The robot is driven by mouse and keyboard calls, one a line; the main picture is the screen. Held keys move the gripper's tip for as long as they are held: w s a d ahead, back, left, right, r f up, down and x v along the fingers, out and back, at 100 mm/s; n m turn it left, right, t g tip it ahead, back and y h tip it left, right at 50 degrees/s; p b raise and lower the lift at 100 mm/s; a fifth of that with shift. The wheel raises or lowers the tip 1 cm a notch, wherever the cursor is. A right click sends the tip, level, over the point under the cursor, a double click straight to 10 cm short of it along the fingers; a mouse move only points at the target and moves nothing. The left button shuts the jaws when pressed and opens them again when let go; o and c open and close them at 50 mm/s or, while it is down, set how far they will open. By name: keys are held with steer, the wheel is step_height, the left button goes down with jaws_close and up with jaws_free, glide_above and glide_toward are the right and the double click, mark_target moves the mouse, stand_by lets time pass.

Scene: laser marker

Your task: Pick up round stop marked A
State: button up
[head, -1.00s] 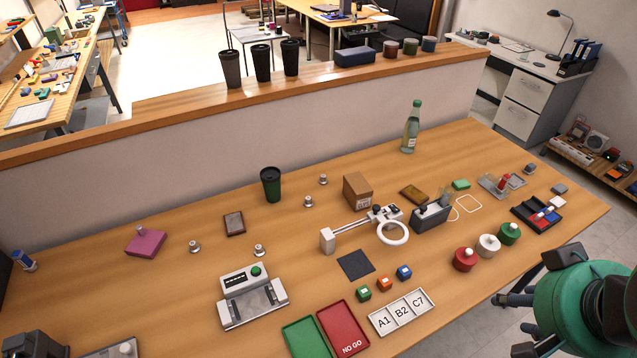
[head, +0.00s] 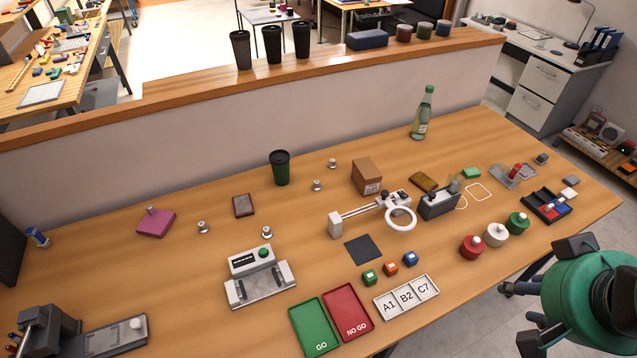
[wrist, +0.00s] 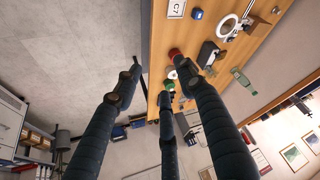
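Several small round metal pieces stand apart on the wooden table in the head view: one at left (head: 203,227), one above the grey device (head: 267,232), and two beyond them, a nearer (head: 316,185) and a farther one (head: 332,163). They look like the round stops, but no letter A is readable on any. My gripper (head: 525,295) is off the table's front right edge, far from them. In the wrist view my gripper (wrist: 160,75) has its dark fingers spread, with nothing held between them.
Red (head: 471,247), white (head: 496,235) and green (head: 517,223) knobbed pieces stand at the table's right, nearest my gripper. A low partition (head: 200,150) runs behind.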

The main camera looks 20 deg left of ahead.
steer(key=shift+r, duration=0.1)
steer(key=shift+c, duration=0.2)
stand_by(0.4)
steer(key=w+a+r+g+p, duration=0.1)
steer(key=w+a+r+p, duration=0.2)
steer(key=w, duration=0.4)
steer(key=w+a+r+p, duration=0.3)
steer(key=w+a+r, duration=0.1)
steer(key=w, duration=0.4)
steer(key=w+a+f+g+p, duration=0.1)
steer(key=w+a+p, duration=0.4)
steer(key=w+a, duration=0.8)
steer(key=w+a+f+g+p, duration=0.1)
steer(key=w+a+f+p, duration=0.3)
steer(key=a, duration=0.4)
steer(key=w+a+f+p, duration=0.2)
steer(key=w+a+f, duration=0.3)
steer(key=w+a, duration=0.15)
steer(key=a+f+p, duration=0.4)
steer(key=a+f, duration=1)
steer(key=a, duration=0.2)
steer(key=shift+w+g+p, duration=0.25)
steer(key=shift+g+p, duration=0.05)
steer(key=shift+g, duration=0.1)
